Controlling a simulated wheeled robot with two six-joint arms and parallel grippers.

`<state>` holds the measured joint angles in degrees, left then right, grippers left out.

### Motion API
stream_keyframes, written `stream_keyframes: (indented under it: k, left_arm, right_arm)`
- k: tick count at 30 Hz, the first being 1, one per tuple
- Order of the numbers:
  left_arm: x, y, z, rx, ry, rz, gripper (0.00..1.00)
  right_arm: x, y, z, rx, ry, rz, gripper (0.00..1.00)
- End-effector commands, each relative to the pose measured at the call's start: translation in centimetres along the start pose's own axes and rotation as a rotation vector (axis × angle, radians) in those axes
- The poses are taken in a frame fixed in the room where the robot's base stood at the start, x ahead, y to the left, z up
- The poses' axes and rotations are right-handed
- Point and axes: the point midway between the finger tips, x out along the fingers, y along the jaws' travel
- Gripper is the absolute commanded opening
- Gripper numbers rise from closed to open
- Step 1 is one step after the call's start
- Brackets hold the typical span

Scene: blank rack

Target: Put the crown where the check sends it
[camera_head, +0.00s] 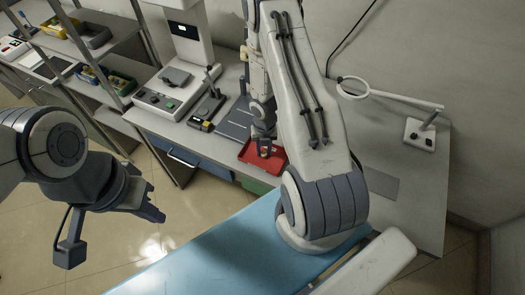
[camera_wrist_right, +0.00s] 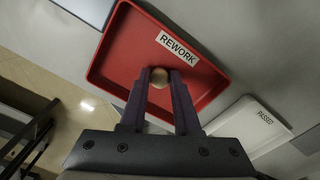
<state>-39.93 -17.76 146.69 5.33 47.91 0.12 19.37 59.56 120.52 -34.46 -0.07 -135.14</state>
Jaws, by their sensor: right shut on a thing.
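My right gripper (camera_wrist_right: 160,80) is shut on a small tan, rounded piece, the crown (camera_wrist_right: 158,77), held between the fingertips. In the right wrist view it is over a red tray (camera_wrist_right: 122,62) labelled REWORK; I cannot tell whether the crown touches the tray floor. In the head view the right gripper (camera_head: 264,150) points down at the red tray (camera_head: 275,168) on the bench, and the crown is too small to make out. A white tray (camera_wrist_right: 250,128) labelled PASSED lies right of the red one in the wrist view. My left gripper (camera_head: 152,203) looks open and empty, over the floor.
The grey bench (camera_head: 225,85) carries a machine with a control panel (camera_head: 165,100), a small device (camera_head: 205,112) and a ring lamp (camera_head: 352,88). Shelves with bins (camera_head: 105,82) stand at the left. A blue surface (camera_head: 215,255) is in front. My right arm covers part of the bench.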

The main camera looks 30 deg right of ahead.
Motion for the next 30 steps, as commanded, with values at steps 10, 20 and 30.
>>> stream_keyframes:
  k: [10, 20, 30]
  left_arm:
    - [0.3, 0.0, 0.0, 0.0, 0.0, 0.0, 0.0]
    - [-0.2, 0.0, 0.0, 0.0, 0.0, 0.0, 0.0]
    - [-5.3, 0.4, -0.3, 0.003, 0.0, 0.0, 0.0]
  right_arm:
    - [0.3, 0.2, 0.0, -0.004, 0.0, 0.0, 0.61]
    - [-0.2, 0.2, 0.0, -0.003, 0.0, 0.0, 0.61]
    - [-5.3, 0.2, 0.0, -0.005, 0.0, 0.0, 0.61]
